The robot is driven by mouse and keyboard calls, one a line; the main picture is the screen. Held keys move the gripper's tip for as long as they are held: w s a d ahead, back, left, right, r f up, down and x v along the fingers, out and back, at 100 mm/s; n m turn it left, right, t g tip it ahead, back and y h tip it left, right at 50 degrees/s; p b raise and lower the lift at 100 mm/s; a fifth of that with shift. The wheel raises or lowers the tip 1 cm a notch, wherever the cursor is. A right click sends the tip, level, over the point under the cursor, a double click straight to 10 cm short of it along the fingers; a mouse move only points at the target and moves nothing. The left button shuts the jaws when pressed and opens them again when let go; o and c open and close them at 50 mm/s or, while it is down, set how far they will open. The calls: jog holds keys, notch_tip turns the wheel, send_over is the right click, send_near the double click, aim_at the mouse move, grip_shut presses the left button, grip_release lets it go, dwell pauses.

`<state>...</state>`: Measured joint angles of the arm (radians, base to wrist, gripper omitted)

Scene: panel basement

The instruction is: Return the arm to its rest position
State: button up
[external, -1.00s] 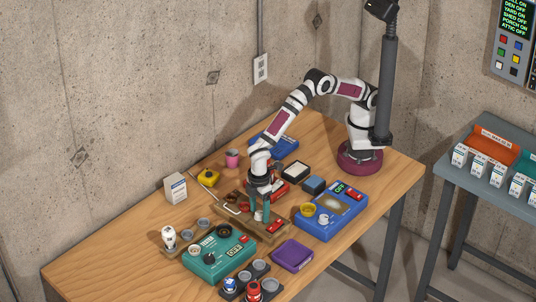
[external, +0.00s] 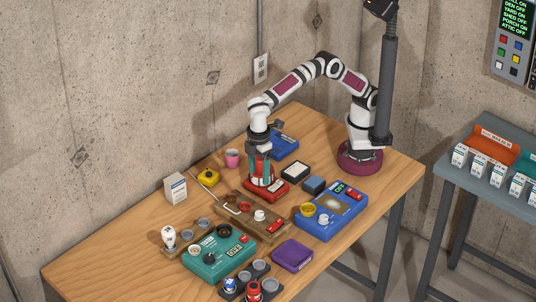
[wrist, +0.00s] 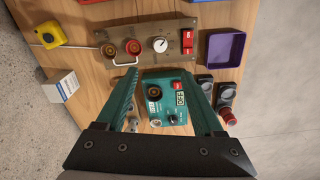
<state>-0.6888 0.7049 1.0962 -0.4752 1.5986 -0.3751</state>
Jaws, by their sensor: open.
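My arm reaches over the wooden workbench from its maroon base at the right. My gripper (external: 262,178) has green fingers and hangs pointing down in the external view, in front of or above a red box (external: 268,193). In the wrist view my gripper (wrist: 157,75) has its fingers spread wide with nothing between them. The height of the fingertips above the red box is hard to tell.
A teal box (external: 216,256), a blue box (external: 325,222), a purple tray (external: 292,254) and a yellow box (external: 208,177) surround the panel. A white bulb (external: 169,236) stands at the left. A dark post (external: 388,90) rises beside my base. The bench's left end is bare.

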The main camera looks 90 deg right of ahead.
jog(key=shift+d, duration=0.1)
jog(key=s+d+r+m, duration=0.2)
jog(key=s+d, duration=0.2)
jog(key=d, duration=0.3)
jog(key=s+d+r+m+y, duration=0.1)
jog(key=s+d+r+m, duration=0.15)
jog(key=d, duration=0.45)
jog(key=s+d+r+m, duration=0.2)
jog(key=s+d+m, duration=0.15)
jog(key=d, duration=0.35)
jog(key=s+d+f+m, duration=0.2)
jog(key=s+d, duration=0.1)
jog(key=s, duration=0.4)
jog(key=s+d+f+m, duration=0.2)
jog(key=s+d+f, duration=0.1)
jog(key=s, duration=0.5)
jog(key=shift+s+d+f+y, duration=0.3)
jog(key=shift+d+y, duration=0.1)
jog(key=shift+d, duration=0.1)
